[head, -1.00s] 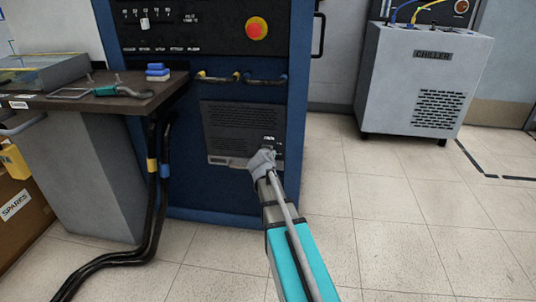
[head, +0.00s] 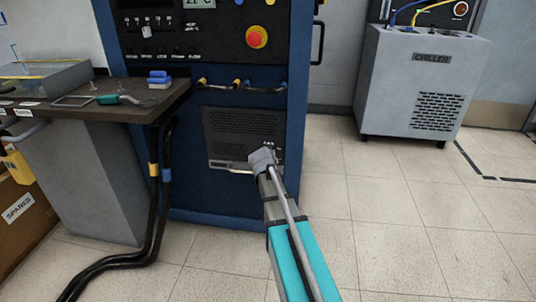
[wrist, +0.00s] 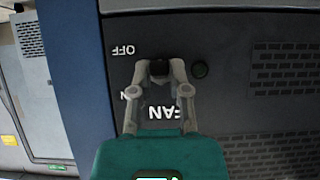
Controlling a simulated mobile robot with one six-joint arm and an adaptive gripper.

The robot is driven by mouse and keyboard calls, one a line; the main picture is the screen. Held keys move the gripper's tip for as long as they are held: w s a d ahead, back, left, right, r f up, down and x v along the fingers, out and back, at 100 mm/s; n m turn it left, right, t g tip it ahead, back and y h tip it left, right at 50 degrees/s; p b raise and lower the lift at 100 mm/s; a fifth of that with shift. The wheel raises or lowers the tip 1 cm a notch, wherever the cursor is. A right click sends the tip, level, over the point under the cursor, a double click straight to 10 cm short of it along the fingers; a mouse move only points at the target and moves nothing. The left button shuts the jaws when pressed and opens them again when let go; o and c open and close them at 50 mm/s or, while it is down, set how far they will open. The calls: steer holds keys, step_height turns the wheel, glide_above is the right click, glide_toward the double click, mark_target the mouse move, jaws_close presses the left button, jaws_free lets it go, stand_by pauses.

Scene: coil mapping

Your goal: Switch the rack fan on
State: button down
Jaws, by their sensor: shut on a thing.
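The fan switch sits on the dark lower panel (head: 240,130) of the blue rack. In the wrist view its black lever (wrist: 158,67) shows between my gripper's fingertips (wrist: 159,72), beside upside-down OFF and ON lettering and above the FAN label (wrist: 172,112). My gripper (head: 262,158) is shut on the lever. The fingers hide most of the switch, and I cannot tell which way it is set. A dark round lamp or button (wrist: 199,69) is just right of the fingertips and looks unlit.
A red emergency stop (head: 256,37) and hose loops (head: 262,88) are above. A bench (head: 150,98) with tools and blue blocks stands left, with thick cables (head: 160,200) running down to the floor. A grey chiller (head: 420,80) stands right. Floor at right is clear.

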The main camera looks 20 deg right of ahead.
steer(key=r+g+y+p, duration=0.1)
steer(key=p, duration=0.1)
steer(key=w+g+y+p, duration=0.1)
steer(key=g+p, duration=0.1)
steer(key=p, duration=0.1)
steer(key=shift+r+p, duration=0.35)
steer(key=shift+d+r+g+y+p, duration=0.1)
steer(key=shift+r+g+y+p, duration=0.05)
steer(key=shift+g+y+p, duration=0.85)
steer(key=shift+g, duration=0.3)
steer(key=c, duration=0.6)
jaws_free()
steer(key=shift+s, duration=0.1)
